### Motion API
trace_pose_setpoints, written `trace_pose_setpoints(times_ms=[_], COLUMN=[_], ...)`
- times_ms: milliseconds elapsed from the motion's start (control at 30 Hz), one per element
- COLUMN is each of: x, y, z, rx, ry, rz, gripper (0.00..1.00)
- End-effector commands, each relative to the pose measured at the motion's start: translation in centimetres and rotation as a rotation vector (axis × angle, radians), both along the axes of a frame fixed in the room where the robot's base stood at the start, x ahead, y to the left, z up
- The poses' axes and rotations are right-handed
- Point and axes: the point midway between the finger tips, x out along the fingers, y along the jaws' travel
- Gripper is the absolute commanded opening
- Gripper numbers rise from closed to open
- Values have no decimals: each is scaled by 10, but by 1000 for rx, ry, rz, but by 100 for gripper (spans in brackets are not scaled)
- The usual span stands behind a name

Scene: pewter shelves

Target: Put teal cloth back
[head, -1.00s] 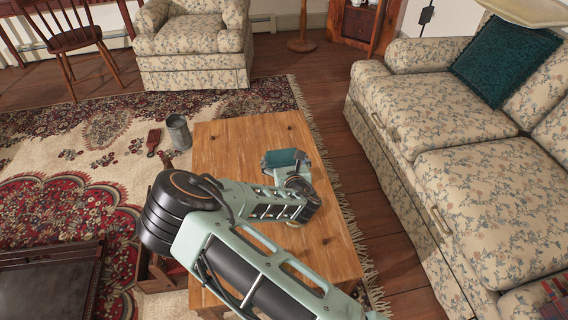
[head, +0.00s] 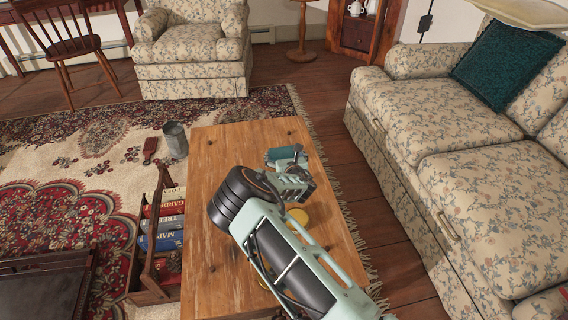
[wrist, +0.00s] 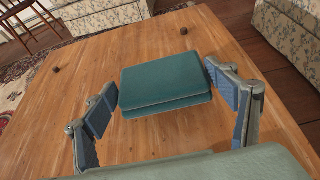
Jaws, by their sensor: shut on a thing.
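The teal cloth (wrist: 166,84) is a flat folded pad. It lies between the two fingers of my gripper (wrist: 161,80), which is shut on it. In the head view the cloth (head: 283,153) shows over the far part of the wooden table (head: 222,215), at the tip of my gripper (head: 288,160). I cannot tell how far above the tabletop it is. My arm hides part of the table.
A yellow item (head: 299,215) is partly hidden behind my arm on the table. A sofa (head: 440,120) with a teal cushion (head: 508,60) is to the right.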

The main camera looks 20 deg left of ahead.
Motion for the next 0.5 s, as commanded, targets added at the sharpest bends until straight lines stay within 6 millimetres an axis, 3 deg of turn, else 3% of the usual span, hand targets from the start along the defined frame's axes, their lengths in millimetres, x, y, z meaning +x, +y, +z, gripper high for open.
trace_pose_setpoints(times_ms=[200, 500], x=[2, 2], y=[0, 0], z=[-33, -33], rx=[0, 0], ry=[1, 0], rz=[0, 0], gripper=[57, 57])
